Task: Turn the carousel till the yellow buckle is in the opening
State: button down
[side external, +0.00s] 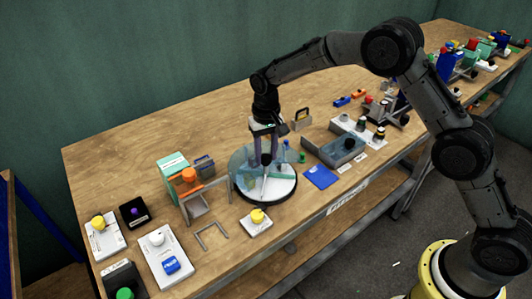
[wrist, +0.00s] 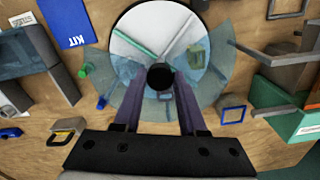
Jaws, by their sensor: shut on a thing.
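The carousel (wrist: 150,22) is a round white disc under a bluish see-through cover (wrist: 215,80). The cover leaves a clear white sector, the opening, at the top of the wrist view. A yellow-green square frame (wrist: 197,57), seemingly the yellow buckle, lies under the cover just right of the opening. A green bar (wrist: 133,38) lies by the opening's left side. My gripper (wrist: 160,80) is shut on the black centre knob (wrist: 160,76). In the side view my gripper (side external: 265,160) points down over the carousel (side external: 280,193); the buckle cannot be made out there.
A blue KIT card (side external: 321,177) and a grey tray (side external: 333,151) lie right of the carousel. A grey stand with an orange top (side external: 186,184) and a teal box (side external: 173,165) are on its left. A yellow-knobbed block (side external: 257,217) sits in front.

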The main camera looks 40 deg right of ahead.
jog(key=shift+r+n, duration=0.1)
jog(key=shift+n, duration=2)
jog(key=shift+d+n, duration=0.1)
jog(key=shift+n, duration=2.3)
jog(key=shift+w+n, duration=0.1)
jog(key=shift+n, duration=4.6)
jog(key=shift+c, duration=2.3)
grip_release()
